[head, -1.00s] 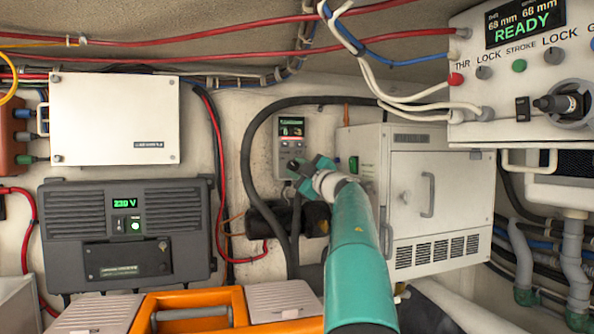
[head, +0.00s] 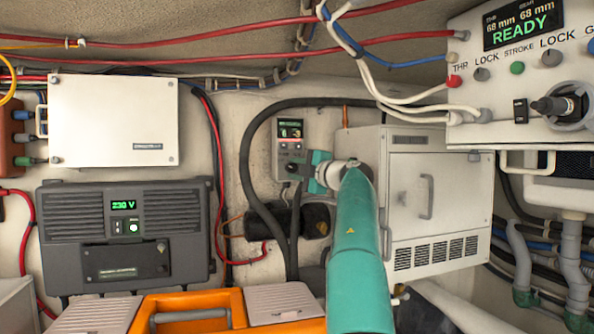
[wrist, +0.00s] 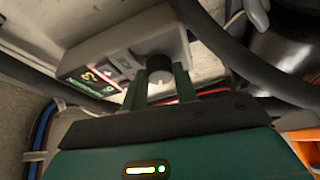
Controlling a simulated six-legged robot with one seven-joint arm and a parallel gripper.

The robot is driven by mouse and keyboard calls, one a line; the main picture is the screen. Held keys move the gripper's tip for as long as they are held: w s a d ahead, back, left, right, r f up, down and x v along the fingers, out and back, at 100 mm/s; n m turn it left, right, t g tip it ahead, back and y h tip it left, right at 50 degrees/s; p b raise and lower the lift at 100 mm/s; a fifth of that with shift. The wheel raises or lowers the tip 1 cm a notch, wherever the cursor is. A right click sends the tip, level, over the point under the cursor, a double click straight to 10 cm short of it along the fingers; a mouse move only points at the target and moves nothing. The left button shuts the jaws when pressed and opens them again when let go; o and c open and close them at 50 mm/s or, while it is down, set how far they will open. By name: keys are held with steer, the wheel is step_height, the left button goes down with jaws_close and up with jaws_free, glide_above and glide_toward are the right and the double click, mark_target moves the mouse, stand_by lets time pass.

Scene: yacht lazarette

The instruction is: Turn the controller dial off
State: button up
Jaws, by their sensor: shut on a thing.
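The controller (head: 291,133) is a small light-grey box with a lit display, fixed to the back wall left of the white cabinet. In the wrist view the controller (wrist: 128,48) appears tilted, with its display at the lower left. Its dark round dial (wrist: 158,66) sits on the lower part of the face, between my two green fingers. My gripper (wrist: 160,84) is shut on the dial. In the head view my gripper (head: 299,167) reaches the controller's lower part from the right and partly hides it. The dial's pointer position cannot be made out.
A thick black hose (head: 244,165) loops around the controller. A white cabinet (head: 411,200) stands right of it, close to my arm. A dark cylinder (head: 316,220) lies below. An orange toolbox (head: 190,304) is in front. A 230 V unit (head: 125,245) is at left.

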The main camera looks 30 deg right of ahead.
steer(key=o, duration=1)
steer(key=shift+a, duration=0.1)
